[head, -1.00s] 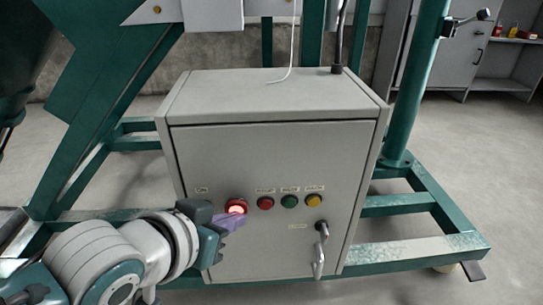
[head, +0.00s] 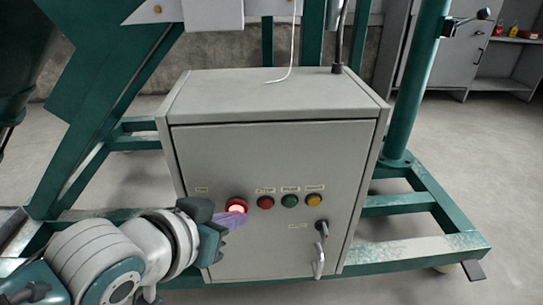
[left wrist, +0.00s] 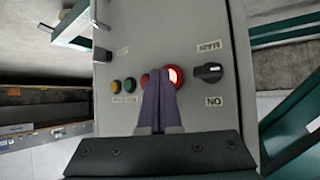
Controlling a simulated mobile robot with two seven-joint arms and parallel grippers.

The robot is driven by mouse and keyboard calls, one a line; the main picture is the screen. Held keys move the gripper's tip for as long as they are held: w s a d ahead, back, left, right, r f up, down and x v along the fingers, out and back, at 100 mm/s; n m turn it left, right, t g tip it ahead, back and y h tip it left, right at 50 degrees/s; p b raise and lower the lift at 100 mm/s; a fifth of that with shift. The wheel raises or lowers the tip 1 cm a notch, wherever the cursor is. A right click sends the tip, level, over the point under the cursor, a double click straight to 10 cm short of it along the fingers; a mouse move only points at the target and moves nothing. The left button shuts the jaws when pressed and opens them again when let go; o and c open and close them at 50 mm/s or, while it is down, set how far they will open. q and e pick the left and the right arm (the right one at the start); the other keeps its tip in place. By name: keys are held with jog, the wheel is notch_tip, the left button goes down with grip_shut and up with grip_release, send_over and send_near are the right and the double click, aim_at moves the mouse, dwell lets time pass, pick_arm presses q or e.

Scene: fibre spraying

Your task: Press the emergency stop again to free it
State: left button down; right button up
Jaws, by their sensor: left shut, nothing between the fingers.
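The emergency stop is a large red button with a bright glow (head: 236,205) on the front of a grey control box (head: 260,160), left of the smaller buttons. In the left wrist view the emergency stop (left wrist: 175,76) shows just beyond my fingertips, partly covered by them. My left gripper (head: 234,219) has purple fingers and is shut and empty. It is right in front of the button, slightly below it in the head view. I cannot tell whether the fingertips touch the button. My right gripper is not in view.
Red (head: 265,202), green (head: 290,201) and yellow (head: 313,200) buttons sit right of the emergency stop. A door handle (head: 320,248) sticks out below them. A black rotary switch (left wrist: 208,73) is beside the emergency stop. A green steel frame (head: 420,205) surrounds the box.

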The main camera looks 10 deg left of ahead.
pick_arm(q)
jog(key=shift+w+a, duration=0.15)
jog(key=shift+w, duration=0.15)
jog(key=shift+r, duration=0.1)
jog(key=shift+s+p, duration=0.15)
jog(key=shift+p, duration=0.3)
jog(key=s+d+p, duration=0.2)
jog(key=s+p, duration=0.1)
jog(key=s, duration=0.3)
jog(key=shift+p, duration=0.3)
